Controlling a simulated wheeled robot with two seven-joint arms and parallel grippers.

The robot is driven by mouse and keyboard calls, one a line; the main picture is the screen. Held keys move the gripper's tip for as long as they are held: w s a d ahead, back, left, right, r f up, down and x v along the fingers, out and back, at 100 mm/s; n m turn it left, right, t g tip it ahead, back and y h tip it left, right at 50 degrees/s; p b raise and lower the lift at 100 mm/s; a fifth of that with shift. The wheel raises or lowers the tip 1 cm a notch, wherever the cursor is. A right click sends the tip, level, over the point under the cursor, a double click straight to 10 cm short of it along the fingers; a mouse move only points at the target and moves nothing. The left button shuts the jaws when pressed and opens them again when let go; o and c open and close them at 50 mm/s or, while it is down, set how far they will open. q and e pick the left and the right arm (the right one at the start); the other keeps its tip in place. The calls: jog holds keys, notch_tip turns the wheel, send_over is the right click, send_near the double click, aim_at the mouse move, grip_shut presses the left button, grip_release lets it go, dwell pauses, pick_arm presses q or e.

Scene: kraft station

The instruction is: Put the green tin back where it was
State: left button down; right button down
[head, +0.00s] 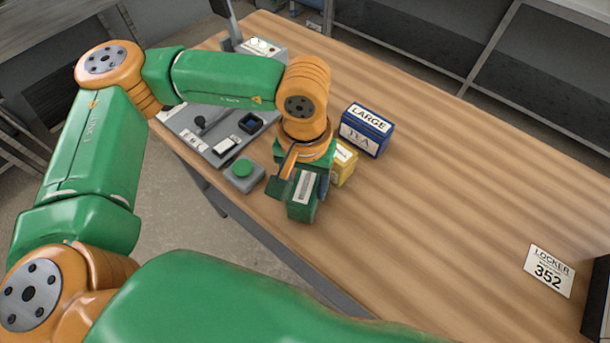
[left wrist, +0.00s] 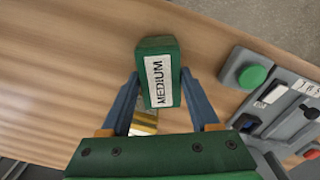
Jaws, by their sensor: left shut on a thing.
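The green tin (head: 302,206) is at the near edge of the wooden table in the head view. In the left wrist view the green tin (left wrist: 158,48) has a white label reading MEDIUM. My left gripper (head: 303,187) is shut on it, with one finger on each side of the tin in the left wrist view (left wrist: 160,92). I cannot tell whether the tin touches the table. My right gripper is not in view.
A yellow tin (head: 344,164) stands just behind the gripper, partly hidden. A blue tin (head: 366,131) labelled LARGE stands beyond it. A green button box (head: 243,173) and a control panel (head: 205,133) are to the left. A LOCKER 352 sign (head: 549,270) lies right. The table's middle is clear.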

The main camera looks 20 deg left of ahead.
aim_at(305, 187)
pick_arm(q)
jog(key=shift+d+f+b, duration=0.1)
jog(key=shift+f+b, duration=0.15)
jog(key=shift+b, duration=0.15)
jog(key=shift+c, duration=0.6)
grip_release()
jog(key=shift+r, duration=0.1)
jog(key=shift+r+p, duration=0.35)
jog(key=shift+r, duration=0.05)
notch_tip(305, 187, up, 12)
jog(key=b, duration=0.2)
jog(key=shift+f, duration=0.2)
